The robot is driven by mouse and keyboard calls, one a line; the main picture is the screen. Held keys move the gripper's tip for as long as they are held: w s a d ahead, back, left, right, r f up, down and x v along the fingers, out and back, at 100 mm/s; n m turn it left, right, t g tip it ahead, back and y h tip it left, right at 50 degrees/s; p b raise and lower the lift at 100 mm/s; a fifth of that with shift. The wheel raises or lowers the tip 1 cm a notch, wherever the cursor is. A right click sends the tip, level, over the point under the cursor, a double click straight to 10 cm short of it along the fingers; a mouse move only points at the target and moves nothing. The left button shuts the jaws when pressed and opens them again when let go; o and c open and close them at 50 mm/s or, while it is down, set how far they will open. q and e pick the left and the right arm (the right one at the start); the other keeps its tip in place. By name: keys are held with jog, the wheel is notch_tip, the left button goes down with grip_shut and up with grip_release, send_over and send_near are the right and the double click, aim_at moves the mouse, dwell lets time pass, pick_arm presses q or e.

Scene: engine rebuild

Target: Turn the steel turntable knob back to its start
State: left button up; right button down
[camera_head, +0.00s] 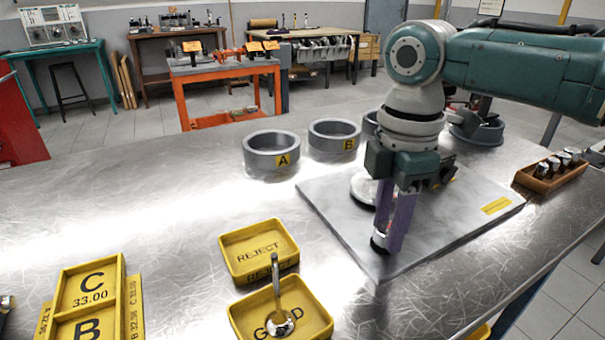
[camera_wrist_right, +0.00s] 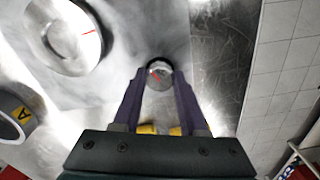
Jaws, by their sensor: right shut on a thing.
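The steel knob (camera_head: 379,243) stands near the front corner of the grey plate. In the right wrist view the knob (camera_wrist_right: 160,74) is round with a dark rim and a short red mark on top. My right gripper (camera_head: 390,228) points down with its purple fingers shut on the knob, one on each side. The pale round turntable (camera_head: 363,189) sits on the plate behind the fingers, partly hidden by them. In the right wrist view the turntable (camera_wrist_right: 72,50) shows a red line at its right side. My left gripper is not in view.
The grey plate (camera_head: 335,215) lies on the scratched steel table. Rings marked A (camera_head: 268,163) and B (camera_head: 333,146) stand behind it. The yellow REJECT tray (camera_head: 240,239) and GOOD tray (camera_head: 318,318), holding a metal valve-like part (camera_head: 279,300), lie left of it. A wooden rack (camera_head: 545,182) stands right.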

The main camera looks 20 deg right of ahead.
jog(key=shift+r+m+p, duration=0.25)
jog(key=shift+m+p, duration=0.85)
jog(key=shift+p, duration=0.05)
jog(key=m+p, duration=0.2)
jog(key=shift+a+m, duration=0.1)
jog(key=shift+m, duration=0.2)
jog(key=m+p, duration=0.2)
jog(key=m, duration=0.1)
jog(key=shift+f+m, duration=0.1)
jog(key=shift+m, duration=0.2)
jog(key=m+p, duration=0.1)
jog(key=m, duration=0.2)
jog(key=shift+m+p, duration=0.3)
jog(key=shift+m, duration=0.1)
jog(key=m+p, duration=0.1)
jog(key=m, duration=0.2)
jog(key=shift+m, duration=0.3)
jog(key=m, duration=0.2)
jog(key=shift+m, duration=0.3)
jog(key=m+p, duration=0.1)
jog(key=m, duration=0.3)
jog(key=shift+f, duration=0.1)
jog(key=shift+m, duration=0.7)
